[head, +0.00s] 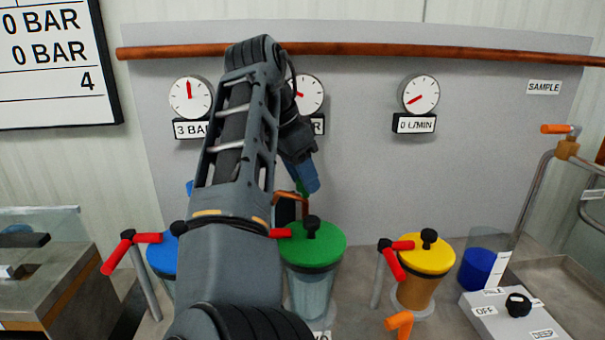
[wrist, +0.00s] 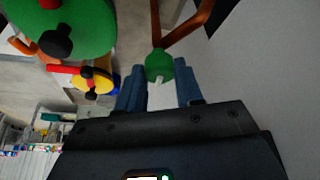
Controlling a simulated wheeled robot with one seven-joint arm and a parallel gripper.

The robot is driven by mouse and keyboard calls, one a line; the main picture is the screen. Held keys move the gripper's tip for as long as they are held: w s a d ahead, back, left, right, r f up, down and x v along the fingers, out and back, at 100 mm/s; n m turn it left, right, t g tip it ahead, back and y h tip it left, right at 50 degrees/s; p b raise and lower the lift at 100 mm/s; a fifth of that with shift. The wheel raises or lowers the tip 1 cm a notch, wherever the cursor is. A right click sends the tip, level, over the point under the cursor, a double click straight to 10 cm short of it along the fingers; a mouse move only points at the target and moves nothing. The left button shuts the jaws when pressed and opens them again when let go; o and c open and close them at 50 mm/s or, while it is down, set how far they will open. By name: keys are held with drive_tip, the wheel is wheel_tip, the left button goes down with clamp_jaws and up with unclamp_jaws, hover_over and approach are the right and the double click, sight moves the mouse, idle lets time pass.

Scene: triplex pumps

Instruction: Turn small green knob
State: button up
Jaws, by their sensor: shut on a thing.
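The small green knob (wrist: 159,65) sits on copper pipework between the blue fingertips of my gripper (wrist: 160,76) in the wrist view. A pale mark or pointer shows on its near side. My gripper is shut on the knob. In the head view my gripper (head: 303,176) reaches toward the grey panel, above the pump with the large green lid (head: 318,245). Only a sliver of the small knob (head: 302,188) shows there, mostly hidden by the fingers. The large green lid with its black knob also shows in the wrist view (wrist: 85,22).
A yellow-lidded pump (head: 421,258) stands to the right, and a blue one is partly hidden behind my arm. Red-handled levers (head: 121,251) stick up between the pumps. Gauges (head: 420,95) hang on the panel (head: 360,180). A control box (head: 510,312) stands at front right.

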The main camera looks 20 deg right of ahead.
drive_tip(key=shift+r, duration=0.15)
drive_tip(key=n+t+p, duration=0.1)
drive_tip(key=n+p, duration=0.2)
drive_tip(key=shift+s+r+p, duration=0.1)
drive_tip(key=shift+s+p, duration=0.05)
drive_tip(key=shift+p, duration=0.15)
drive_tip(key=n+t+y+p, duration=0.1)
drive_tip(key=n+p, duration=0.2)
drive_tip(key=n+y+p, duration=0.1)
drive_tip(key=n+p, duration=0.2)
drive_tip(key=shift+s+d+t+p, duration=0.15)
drive_tip(key=shift+d+t+p, duration=0.05)
drive_tip(key=shift+t+p, duration=0.2)
drive_tip(key=n+y+p, duration=0.1)
drive_tip(key=n+p, duration=0.2)
drive_tip(key=shift+n+t, duration=0.3)
drive_tip(key=shift+n, duration=0.1)
drive_tip(key=shift+d+f+n+y+p, duration=0.1)
drive_tip(key=shift+n+y+p, duration=0.45)
drive_tip(key=shift+n, duration=0.45)
drive_tip(key=shift+f+n+y+p, duration=0.1)
drive_tip(key=shift+n+y+p, duration=0.4)
drive_tip(key=shift+n, duration=0.5)
drive_tip(key=o, duration=1)
